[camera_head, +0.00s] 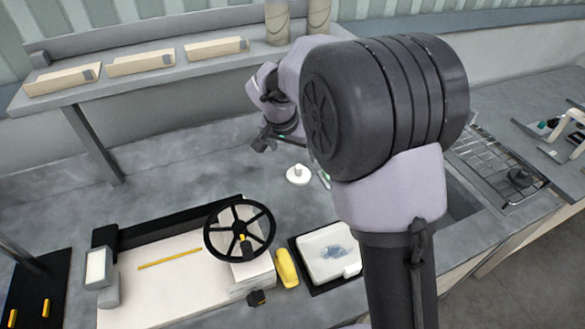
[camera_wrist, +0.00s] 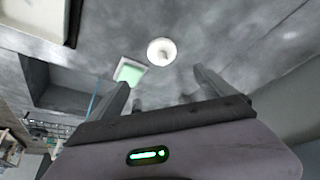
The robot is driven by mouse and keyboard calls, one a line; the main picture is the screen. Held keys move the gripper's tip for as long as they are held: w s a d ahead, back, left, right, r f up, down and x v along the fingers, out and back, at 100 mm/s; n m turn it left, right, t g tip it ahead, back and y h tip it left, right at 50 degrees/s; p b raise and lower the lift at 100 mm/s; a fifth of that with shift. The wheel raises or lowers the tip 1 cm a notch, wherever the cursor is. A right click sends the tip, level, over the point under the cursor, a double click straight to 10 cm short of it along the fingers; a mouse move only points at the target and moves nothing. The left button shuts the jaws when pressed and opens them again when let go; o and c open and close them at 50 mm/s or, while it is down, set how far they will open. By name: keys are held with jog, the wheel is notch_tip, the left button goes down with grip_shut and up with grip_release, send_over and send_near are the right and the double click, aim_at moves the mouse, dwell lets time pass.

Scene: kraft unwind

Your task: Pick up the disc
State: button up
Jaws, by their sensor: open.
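A small white disc (camera_head: 298,175) with a raised centre lies on the grey worktop, right of and nearer than my gripper in the head view. It also shows in the wrist view as a round white disc (camera_wrist: 162,52), beyond the fingers and roughly between their directions. My gripper (camera_head: 262,142) is above the worktop, apart from the disc. In the wrist view its two fingers (camera_wrist: 162,84) are spread with nothing between them.
A pale green square (camera_wrist: 130,71) lies close to the disc. A black handwheel (camera_head: 213,231) stands on a white machine at the front. A white tray (camera_head: 313,270) and a yellow object (camera_head: 287,268) lie right of it. A raised shelf (camera_head: 150,80) holds several boxes.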

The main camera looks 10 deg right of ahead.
aim_at(298, 167)
jog(key=b+x, duration=0.2)
jog(key=x, duration=0.8)
jog(key=shift+d+f, duration=0.1)
jog(key=shift+d, duration=0.05)
jog(key=x, duration=0.1)
jog(key=b+x, duration=0.1)
jog(key=x, duration=0.1)
jog(key=b+x, duration=0.1)
jog(key=x, duration=0.1)
jog(key=shift+w+a, duration=0.35)
jog(key=shift+w, duration=0.05)
jog(key=shift+s, duration=0.1)
jog(key=c, duration=1.6)
jog(key=shift+r, duration=0.2)
